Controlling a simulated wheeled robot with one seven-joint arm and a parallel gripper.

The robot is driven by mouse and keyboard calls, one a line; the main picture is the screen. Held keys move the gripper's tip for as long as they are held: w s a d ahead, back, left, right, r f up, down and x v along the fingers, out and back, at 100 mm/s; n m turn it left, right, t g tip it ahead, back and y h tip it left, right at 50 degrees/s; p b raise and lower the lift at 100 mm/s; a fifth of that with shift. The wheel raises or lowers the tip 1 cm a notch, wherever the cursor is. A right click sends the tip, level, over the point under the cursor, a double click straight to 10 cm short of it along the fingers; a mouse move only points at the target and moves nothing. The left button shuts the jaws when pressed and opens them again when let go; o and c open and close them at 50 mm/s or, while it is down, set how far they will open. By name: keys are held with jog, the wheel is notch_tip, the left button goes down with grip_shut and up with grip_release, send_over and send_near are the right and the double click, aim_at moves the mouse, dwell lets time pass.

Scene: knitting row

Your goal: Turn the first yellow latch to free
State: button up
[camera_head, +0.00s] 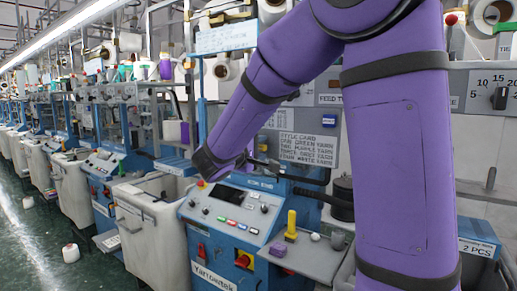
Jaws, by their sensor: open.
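A yellow upright piece (291,224) stands on the grey side shelf of the nearest machine, right of its blue control panel. It looks like a latch or handle, but I cannot tell its setting. My purple arm reaches down from the top right. My gripper (263,162), small and dark, seems to show at the wrist's end, above the control panel and up and left of the yellow piece. It is open and apart from the yellow piece. The wrist partly hides it, and no held thing shows.
A purple block (278,249) and a white ball (315,237) are near the yellow piece. A grey bin (150,235) stands left. The green aisle floor (35,245) is mostly clear.

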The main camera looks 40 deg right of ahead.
jog(key=shift+c, duration=0.3)
grip_shut()
jog(key=shift+n, duration=0.3)
jog(key=n, duration=0.3)
jog(key=shift+n, duration=0.3)
jog(key=n, duration=0.4)
jog(key=shift+n, duration=0.3)
jog(key=n, duration=0.9)
